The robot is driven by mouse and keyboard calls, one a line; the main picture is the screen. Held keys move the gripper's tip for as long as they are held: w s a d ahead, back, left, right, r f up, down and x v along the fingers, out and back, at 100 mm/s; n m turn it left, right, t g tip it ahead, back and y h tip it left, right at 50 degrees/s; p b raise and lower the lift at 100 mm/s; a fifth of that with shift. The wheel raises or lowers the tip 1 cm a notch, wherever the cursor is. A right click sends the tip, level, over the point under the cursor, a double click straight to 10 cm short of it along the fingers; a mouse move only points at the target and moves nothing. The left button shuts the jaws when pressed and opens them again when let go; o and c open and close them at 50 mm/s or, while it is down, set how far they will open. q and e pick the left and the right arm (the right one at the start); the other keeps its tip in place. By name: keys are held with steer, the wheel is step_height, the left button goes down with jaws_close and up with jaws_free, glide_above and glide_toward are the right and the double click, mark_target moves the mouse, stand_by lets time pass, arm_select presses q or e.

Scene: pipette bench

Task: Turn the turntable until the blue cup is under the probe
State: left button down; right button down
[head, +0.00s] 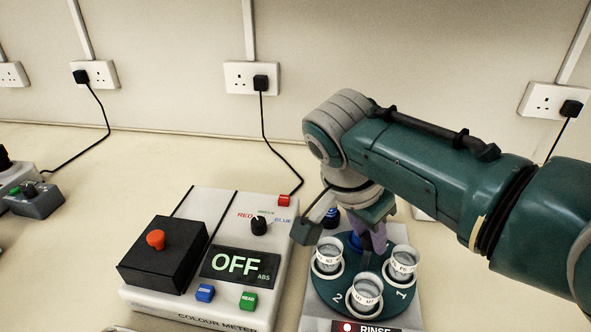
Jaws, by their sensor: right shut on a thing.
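The turntable (330,286) is a dark green disc at the lower right, marked 1 and 2. Three pale, labelled cups stand on it: one at the left (328,258), one at the right (402,264) and one at the front (366,292). I cannot tell any cup's colour as blue. My right gripper (369,243) reaches down over the middle of the disc, its purple fingers shut on a blue knob (355,239), mostly hidden by them. A dark part with a blue band (331,217) stands behind the left cup. I cannot make out the probe. My left gripper is out of view.
A colour meter (185,302) reading OFF stands left of the turntable, with a black lidded box (163,254) on it. A RINSE panel (372,327) is at the front edge. A small grey device (35,201) sits far left.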

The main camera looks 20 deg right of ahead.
stand_by(0.5)
steer(key=c, duration=0.5)
jaws_free()
steer(key=shift+c, duration=0.2)
steer(key=p+v, duration=0.1)
steer(key=v, duration=0.8)
steer(key=shift+a+r+p, duration=0.2)
steer(key=shift+r+p, duration=0.1)
steer(key=shift+r, duration=0.1)
steer(key=shift+s, duration=0.1)
